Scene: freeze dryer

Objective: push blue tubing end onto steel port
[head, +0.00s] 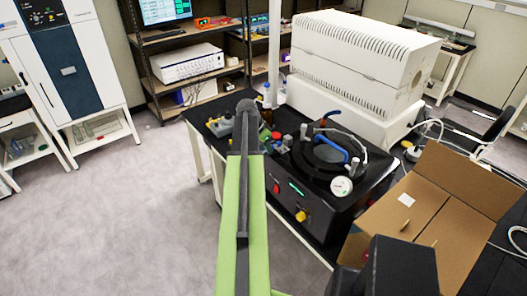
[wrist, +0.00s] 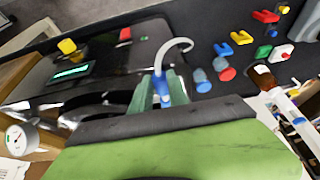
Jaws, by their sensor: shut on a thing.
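In the wrist view my gripper (wrist: 160,88) is shut on the blue tubing end (wrist: 163,87), which sits between its two greenish fingers. A pale tube (wrist: 184,43) curves up and over from the blue end. In the head view my green arm (head: 239,215) reaches forward to the left part of the black bench unit; my fingertips and the held end are hidden there. I cannot make out the steel port for certain in either view, nor whether the blue end touches anything.
The black unit has a gauge (head: 341,187), a yellow knob (head: 300,215) and a round chamber with a blue bar (head: 331,149) on top. Several coloured valves, one yellow (wrist: 241,37), stand near my gripper. An open cardboard box (head: 400,222) is at right. The floor at left is clear.

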